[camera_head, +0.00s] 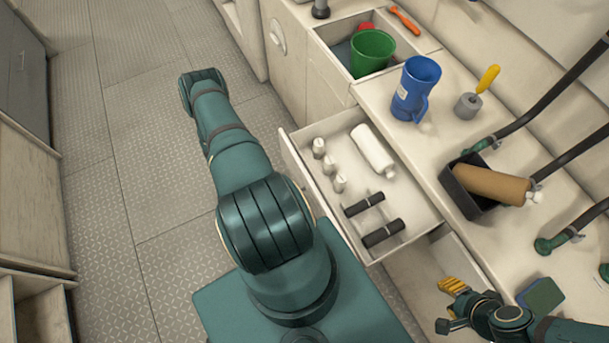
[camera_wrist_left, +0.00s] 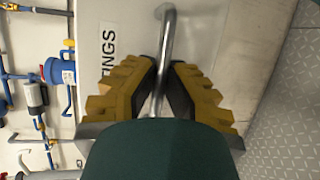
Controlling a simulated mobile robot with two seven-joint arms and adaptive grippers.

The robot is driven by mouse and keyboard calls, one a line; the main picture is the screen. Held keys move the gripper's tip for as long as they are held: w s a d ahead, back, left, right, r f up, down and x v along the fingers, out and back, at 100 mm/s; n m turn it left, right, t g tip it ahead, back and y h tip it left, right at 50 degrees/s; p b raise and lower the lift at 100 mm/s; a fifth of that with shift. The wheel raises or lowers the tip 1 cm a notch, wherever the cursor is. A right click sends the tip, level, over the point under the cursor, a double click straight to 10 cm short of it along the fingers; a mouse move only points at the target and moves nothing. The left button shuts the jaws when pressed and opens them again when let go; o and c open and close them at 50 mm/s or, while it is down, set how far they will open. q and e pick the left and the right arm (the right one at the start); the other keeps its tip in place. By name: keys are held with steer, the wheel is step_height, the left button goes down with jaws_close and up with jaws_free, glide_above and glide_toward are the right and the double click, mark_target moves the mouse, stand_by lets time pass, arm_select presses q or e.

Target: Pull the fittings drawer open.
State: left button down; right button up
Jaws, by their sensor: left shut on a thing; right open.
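In the head view a pale drawer (camera_head: 290,155) stands pulled out from the counter. It holds a white bottle (camera_head: 373,150), several small white fittings (camera_head: 329,166) and two black cylinders (camera_head: 383,233). The left gripper does not show in the head view. My right gripper (camera_head: 450,305) is open and empty at the lower right, by the counter front.
On the counter are a blue mug (camera_head: 415,88), a grey piece with a yellow handle (camera_head: 468,105), a black tray (camera_head: 460,200) with a brown roll (camera_head: 488,184), and a sponge (camera_head: 541,296). A green cup (camera_head: 372,53) stands in a recess. The patterned floor (camera_head: 120,190) is clear.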

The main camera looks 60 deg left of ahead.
arm_select(q)
steer(key=c, duration=1)
jaws_free()
steer(key=v, duration=1.2)
